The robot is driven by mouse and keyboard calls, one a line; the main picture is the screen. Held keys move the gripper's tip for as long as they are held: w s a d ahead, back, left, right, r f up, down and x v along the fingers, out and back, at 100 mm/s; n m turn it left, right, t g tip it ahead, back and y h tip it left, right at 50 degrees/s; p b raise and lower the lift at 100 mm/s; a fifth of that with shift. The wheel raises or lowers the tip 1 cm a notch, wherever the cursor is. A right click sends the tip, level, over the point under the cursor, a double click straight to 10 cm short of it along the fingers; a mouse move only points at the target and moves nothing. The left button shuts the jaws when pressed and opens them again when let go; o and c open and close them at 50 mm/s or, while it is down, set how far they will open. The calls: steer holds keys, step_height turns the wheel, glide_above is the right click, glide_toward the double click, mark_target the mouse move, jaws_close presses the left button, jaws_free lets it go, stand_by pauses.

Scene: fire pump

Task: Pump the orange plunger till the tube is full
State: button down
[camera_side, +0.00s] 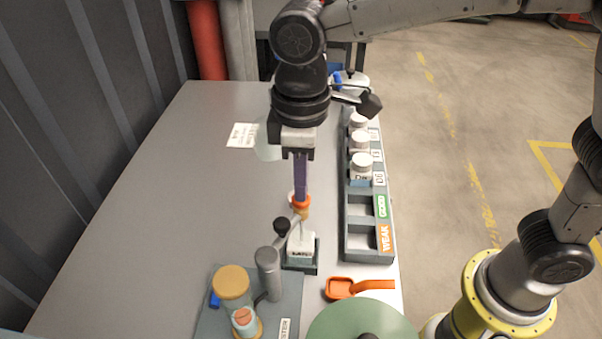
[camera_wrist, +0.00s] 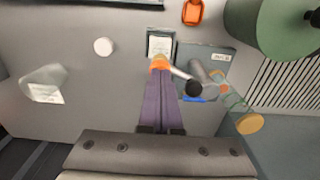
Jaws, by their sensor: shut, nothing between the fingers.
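The orange plunger (camera_side: 299,199) is a small orange cap on a tan stem, above a pale labelled block (camera_side: 300,245) in a dark holder. It also shows in the wrist view (camera_wrist: 159,62). My gripper (camera_side: 300,188) points straight down with its purple fingers shut, nothing between them. Its tips are at the top of the orange cap; I cannot tell if they press on it. A dark-knobbed lever (camera_side: 282,226) is beside the stem. I cannot identify the tube or its fill level with certainty.
A blue-grey plate at the lower left bears a yellow-topped cylinder (camera_side: 233,285) and a grey cylinder (camera_side: 267,272). A rack (camera_side: 346,215) with white-capped jars stands at right. An orange scoop (camera_side: 341,288) and green disc (camera_side: 350,320) lie in front. The table's left is mostly clear.

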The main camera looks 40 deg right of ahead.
steer(key=shift+r, duration=2.85)
steer(key=shift+f, duration=0.15)
steer(key=shift+f, duration=2.8)
steer(key=shift+r, duration=2.95)
steer(key=shift+r, duration=0.1)
step_height(320, 180, up, 6)
steer(key=shift+f, duration=0.1)
